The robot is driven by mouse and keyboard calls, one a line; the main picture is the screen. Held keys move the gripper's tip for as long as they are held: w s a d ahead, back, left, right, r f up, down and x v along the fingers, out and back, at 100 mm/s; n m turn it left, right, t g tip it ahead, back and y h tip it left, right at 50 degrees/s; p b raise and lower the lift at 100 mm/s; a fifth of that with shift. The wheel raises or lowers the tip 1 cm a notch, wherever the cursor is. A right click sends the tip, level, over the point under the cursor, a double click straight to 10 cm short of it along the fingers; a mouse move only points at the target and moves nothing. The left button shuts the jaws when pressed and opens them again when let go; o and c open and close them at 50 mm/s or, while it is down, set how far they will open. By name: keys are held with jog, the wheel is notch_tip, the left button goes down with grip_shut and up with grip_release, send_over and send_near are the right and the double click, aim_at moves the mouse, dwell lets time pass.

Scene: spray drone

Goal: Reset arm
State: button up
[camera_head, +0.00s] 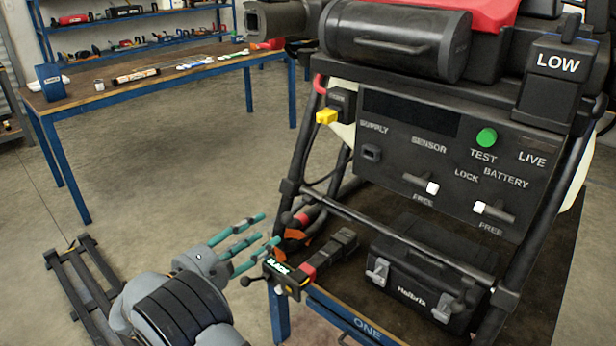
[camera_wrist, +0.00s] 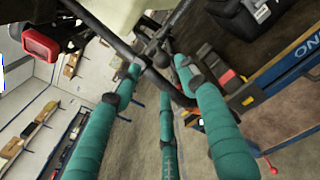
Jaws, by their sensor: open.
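My gripper (camera_head: 262,232), with its teal fingers, is at lower centre in the head view, left of the drone's black frame. In the wrist view my gripper (camera_wrist: 158,75) has its fingers spread around an open gap, with nothing held. A dark bar of the drone's frame (camera_wrist: 172,75) crosses near the fingertips; I cannot tell whether they touch.
A blue-edged table (camera_head: 345,320) carries a black case (camera_head: 425,275) and a black clamp-like tool (camera_head: 285,272) close to my fingers. A workbench (camera_head: 110,92) with tools stands at back left. The floor (camera_head: 190,170) between is clear.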

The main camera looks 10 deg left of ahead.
aim_at(283, 222)
jog(key=x, duration=1.1)
jog(key=shift+w+d+f, duration=0.15)
jog(key=shift+w+d, duration=0.05)
jog(key=shift+w, duration=0.05)
jog(key=shift+a+f+b, duration=0.1)
jog(key=shift+f+b, duration=0.4)
jog(key=shift+b, duration=0.35)
jog(key=shift+t+b, duration=0.3)
jog(key=shift+b, duration=0.1)
jog(key=shift+s+a+r+p, duration=0.3)
jog(key=shift+s+r+p, duration=0.05)
jog(key=shift+s, duration=0.45)
